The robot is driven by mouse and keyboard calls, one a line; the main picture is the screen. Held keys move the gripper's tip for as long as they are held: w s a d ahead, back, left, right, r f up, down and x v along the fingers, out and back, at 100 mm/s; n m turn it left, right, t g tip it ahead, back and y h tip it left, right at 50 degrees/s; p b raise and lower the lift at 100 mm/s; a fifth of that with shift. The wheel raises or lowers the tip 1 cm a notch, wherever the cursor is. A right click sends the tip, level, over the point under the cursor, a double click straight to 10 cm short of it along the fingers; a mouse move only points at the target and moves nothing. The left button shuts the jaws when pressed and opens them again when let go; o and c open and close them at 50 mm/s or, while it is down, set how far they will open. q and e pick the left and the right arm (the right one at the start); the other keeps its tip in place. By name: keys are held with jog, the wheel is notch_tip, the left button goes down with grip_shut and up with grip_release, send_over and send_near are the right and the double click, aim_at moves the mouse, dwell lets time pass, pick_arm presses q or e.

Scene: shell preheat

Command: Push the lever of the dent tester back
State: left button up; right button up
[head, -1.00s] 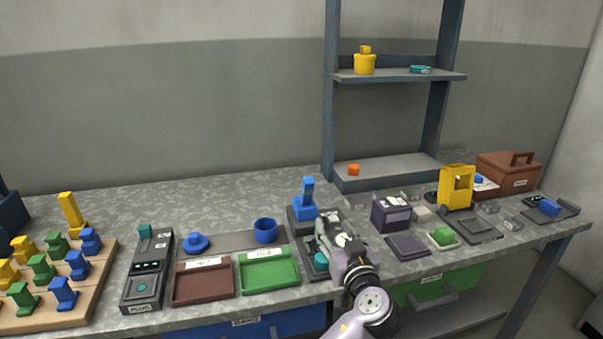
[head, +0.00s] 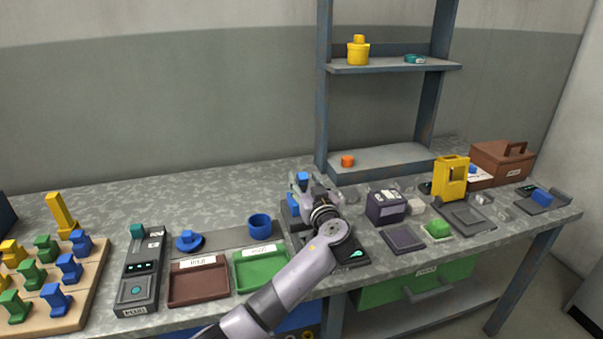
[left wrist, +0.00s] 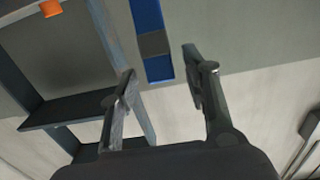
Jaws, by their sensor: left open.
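A dark device with a blue upright part stands at the middle of the bench; I take it for the dent tester (head: 352,253), though no label on it is readable. Its blue lever (head: 303,178) shows only at the top, behind my gripper. My left gripper (head: 306,188) is open and right at the lever, covering most of the device. In the left wrist view a blue bar with a grey band, likely the lever (left wrist: 147,15), lies between the two spread fingers (left wrist: 158,68). I cannot tell whether they touch it. My right gripper is out of view.
A green tray (head: 262,281) and a brown tray (head: 198,298) lie to the left, with a blue cup (head: 260,227) behind. A dark purple box (head: 385,206) stands close on the right. A shelf rack (head: 385,160) rises behind.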

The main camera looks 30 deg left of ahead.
pick_arm(q)
jog(key=shift+x, duration=1.8)
jog(key=shift+c, duration=0.4)
grip_shut()
